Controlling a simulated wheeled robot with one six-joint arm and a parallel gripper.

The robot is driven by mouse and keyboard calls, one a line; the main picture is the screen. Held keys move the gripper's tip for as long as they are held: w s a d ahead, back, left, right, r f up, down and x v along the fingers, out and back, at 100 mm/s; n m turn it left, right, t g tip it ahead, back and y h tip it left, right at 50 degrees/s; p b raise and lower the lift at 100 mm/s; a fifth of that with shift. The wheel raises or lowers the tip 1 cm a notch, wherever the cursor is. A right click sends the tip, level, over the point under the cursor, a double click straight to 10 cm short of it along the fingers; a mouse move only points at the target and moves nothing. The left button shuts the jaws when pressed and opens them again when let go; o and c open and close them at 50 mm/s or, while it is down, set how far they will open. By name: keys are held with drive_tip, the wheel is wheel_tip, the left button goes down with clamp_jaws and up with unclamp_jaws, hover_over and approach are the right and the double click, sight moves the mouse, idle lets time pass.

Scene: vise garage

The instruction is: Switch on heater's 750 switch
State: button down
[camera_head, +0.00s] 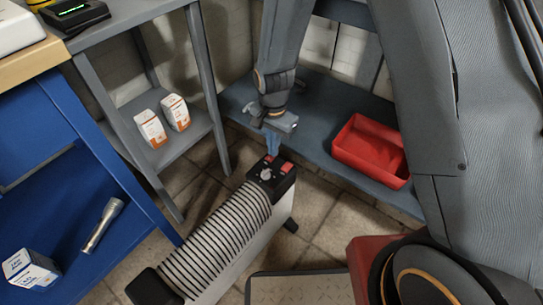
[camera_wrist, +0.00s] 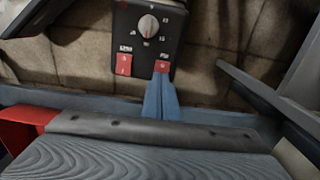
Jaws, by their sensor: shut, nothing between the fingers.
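The heater (camera_head: 213,243) is a finned white radiator on the tiled floor, with a black control panel (camera_head: 262,190) at its far end. In the wrist view the panel (camera_wrist: 130,38) has a white dial (camera_wrist: 148,26) and two red rocker switches, a left one (camera_wrist: 124,66) and a right one (camera_wrist: 163,66). Their labels are too small to read surely. My gripper (camera_head: 272,152) is shut and empty, pointing down over the panel. In the wrist view its blue fingertips (camera_wrist: 161,80) are at the right switch's near edge; I cannot tell whether they touch it.
A red bin (camera_head: 370,150) sits on the low blue-grey shelf (camera_head: 320,135) right of the heater. A grey rack (camera_head: 190,150) holding small boxes (camera_head: 151,130) stands to the left. A blue workbench (camera_head: 60,165) with a flashlight (camera_head: 102,225) is at far left.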

idle(0.3)
wheel_tip(320, 180, up, 7)
drive_tip(key=p, duration=0.6)
drive_tip(key=shift+p, duration=0.3)
drive_tip(key=shift+f, duration=0.15)
